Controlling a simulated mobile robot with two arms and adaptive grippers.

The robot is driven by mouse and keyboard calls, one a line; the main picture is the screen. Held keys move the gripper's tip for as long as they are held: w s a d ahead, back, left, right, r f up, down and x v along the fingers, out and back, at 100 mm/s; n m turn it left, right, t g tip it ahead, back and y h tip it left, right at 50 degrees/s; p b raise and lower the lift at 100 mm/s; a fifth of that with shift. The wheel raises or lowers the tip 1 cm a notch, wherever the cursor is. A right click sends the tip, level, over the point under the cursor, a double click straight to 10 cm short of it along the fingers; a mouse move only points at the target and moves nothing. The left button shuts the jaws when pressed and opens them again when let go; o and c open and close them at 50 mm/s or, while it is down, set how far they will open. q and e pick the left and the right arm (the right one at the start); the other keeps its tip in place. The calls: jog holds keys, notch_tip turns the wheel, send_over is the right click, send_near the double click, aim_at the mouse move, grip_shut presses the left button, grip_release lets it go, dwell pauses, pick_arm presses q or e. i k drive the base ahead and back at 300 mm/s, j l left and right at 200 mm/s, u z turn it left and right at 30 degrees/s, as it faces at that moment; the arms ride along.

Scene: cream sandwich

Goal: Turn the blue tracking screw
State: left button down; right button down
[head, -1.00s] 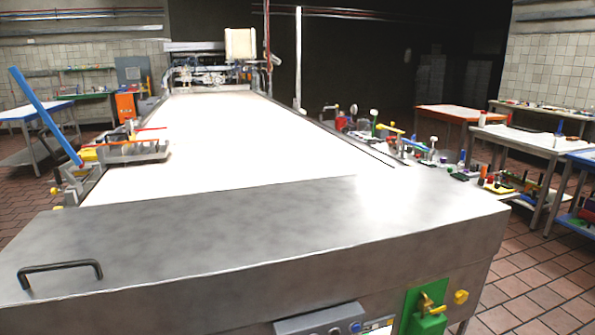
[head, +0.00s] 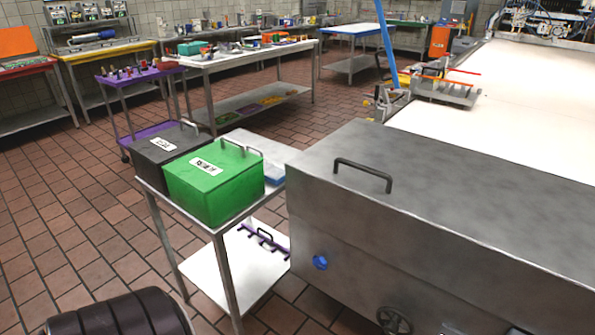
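A small blue knob (head: 320,262), which looks like the blue tracking screw, sits on the front face of the large grey metal machine (head: 440,215), near its left corner. Nothing touches it. Its fine shape is too small to make out. Neither of my grippers shows in the head view. Only a dark rounded part of mine shows at the bottom left edge, well away from the knob.
A dark handwheel (head: 394,320) is lower right of the knob. A black handle (head: 362,172) is on the machine's top. A metal cart (head: 228,285) with a green box (head: 214,185) and dark box (head: 165,148) stands left of the machine. Tiled floor (head: 60,240) is open further left.

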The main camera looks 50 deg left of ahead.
aim_at(320, 262)
jog(key=u, duration=1.35)
